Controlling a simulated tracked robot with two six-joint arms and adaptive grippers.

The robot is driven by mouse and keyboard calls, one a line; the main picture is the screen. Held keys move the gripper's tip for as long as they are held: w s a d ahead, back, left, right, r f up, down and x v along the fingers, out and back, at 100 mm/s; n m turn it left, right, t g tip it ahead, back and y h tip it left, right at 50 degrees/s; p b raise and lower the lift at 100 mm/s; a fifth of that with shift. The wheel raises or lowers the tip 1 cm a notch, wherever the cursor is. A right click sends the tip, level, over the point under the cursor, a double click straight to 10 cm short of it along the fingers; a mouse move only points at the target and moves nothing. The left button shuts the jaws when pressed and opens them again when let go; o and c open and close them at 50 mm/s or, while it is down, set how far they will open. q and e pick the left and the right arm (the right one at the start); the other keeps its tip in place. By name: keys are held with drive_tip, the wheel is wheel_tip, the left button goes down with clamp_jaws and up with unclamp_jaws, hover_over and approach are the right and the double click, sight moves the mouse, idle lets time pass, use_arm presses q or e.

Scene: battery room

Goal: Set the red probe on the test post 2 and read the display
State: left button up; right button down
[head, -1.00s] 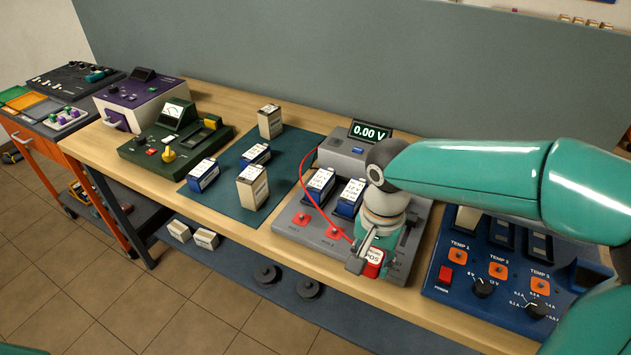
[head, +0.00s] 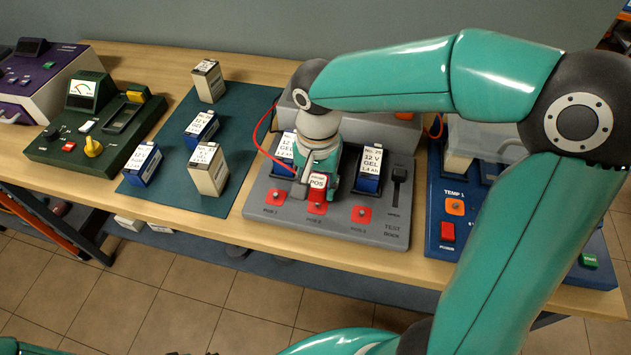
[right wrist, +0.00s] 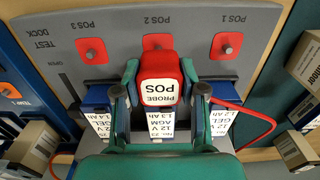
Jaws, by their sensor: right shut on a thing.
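The red probe (head: 318,181), labelled PROBE POS, is in my right gripper (head: 317,185), shut on its sides. The right wrist view shows the probe (right wrist: 161,82) between both fingers (right wrist: 160,95). Test post 2 (right wrist: 157,42) stands on a red pad just beyond the probe's tip; in the head view the probe is over or right by this pad (head: 317,209). I cannot tell whether they touch. The grey test dock (head: 385,232) also has post 1 (head: 276,197) and post 3 (head: 361,214). My right arm hides the display. My left gripper is out of view.
Batteries stand in the dock behind the posts, one (head: 369,172) to the right of my gripper. A red cable (head: 263,125) loops at the dock's left. Several batteries stand on the green mat (head: 178,187). A blue tester (head: 440,248) is close on the right.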

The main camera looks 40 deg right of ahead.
sight(318, 198)
drive_tip(key=shift+f+b, duration=0.75)
drive_tip(key=shift+f, duration=0.6)
drive_tip(key=shift+s, duration=0.15)
drive_tip(key=shift+f+b, duration=0.6)
drive_tip(key=shift+b, duration=0.05)
idle(0.4)
drive_tip(key=c, duration=0.9)
unclamp_jaws()
drive_tip(key=shift+c, duration=0.2)
drive_tip(key=shift+r+p, duration=4.45)
drive_tip(key=shift+r, duration=1.15)
drive_tip(key=shift+f, duration=0.1)
